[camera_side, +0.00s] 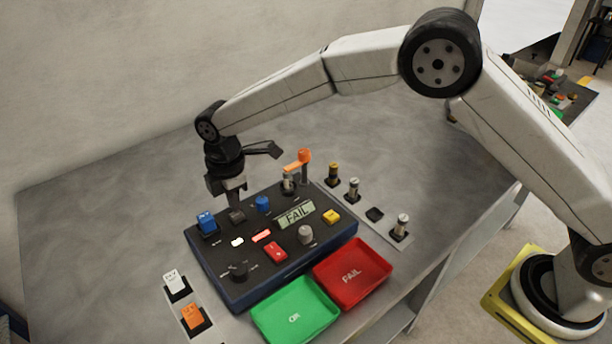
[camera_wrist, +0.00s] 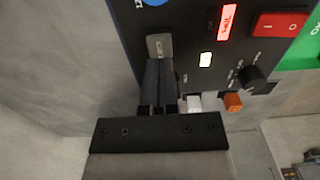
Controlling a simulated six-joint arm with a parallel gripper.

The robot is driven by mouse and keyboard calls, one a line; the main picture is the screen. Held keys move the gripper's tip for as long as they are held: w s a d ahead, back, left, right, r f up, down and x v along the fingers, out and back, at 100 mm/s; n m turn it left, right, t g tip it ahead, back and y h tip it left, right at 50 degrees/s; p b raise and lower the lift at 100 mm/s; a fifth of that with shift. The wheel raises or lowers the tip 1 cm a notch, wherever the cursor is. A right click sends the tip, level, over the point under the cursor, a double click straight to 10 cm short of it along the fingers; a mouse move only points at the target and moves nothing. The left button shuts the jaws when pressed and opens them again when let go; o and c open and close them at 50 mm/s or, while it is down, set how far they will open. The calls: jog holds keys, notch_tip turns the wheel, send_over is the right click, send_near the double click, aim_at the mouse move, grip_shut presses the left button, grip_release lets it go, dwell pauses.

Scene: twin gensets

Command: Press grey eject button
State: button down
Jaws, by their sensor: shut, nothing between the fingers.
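A grey rectangular button (camera_wrist: 160,45) with a small marking sits on the dark control panel (camera_side: 205,262). In the side view the same grey button (camera_side: 237,216) lies at the panel's back left edge, directly below my gripper (camera_side: 233,203). My gripper points down, with its two fingers together and nothing between them. In the wrist view my gripper's tips (camera_wrist: 159,64) overlap the near part of the grey button. I cannot tell whether they touch it or hover just above. The button's near end is hidden by the fingers.
A blue module (camera_side: 206,222) stands close left of my gripper and a blue button (camera_side: 262,203) close right. The panel has a FAIL display (camera_side: 296,214), red rocker switch (camera_side: 276,252) and black knob (camera_side: 238,269). Green (camera_side: 296,312) and red (camera_side: 352,274) trays lie in front.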

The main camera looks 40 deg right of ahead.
aim_at(237, 214)
jog(key=shift+f, duration=1.15)
dwell(1.0)
jog(key=shift+r, duration=0.15)
notch_tip(237, 214, up, 12)
dwell(1.8)
jog(key=shift+d, duration=0.1)
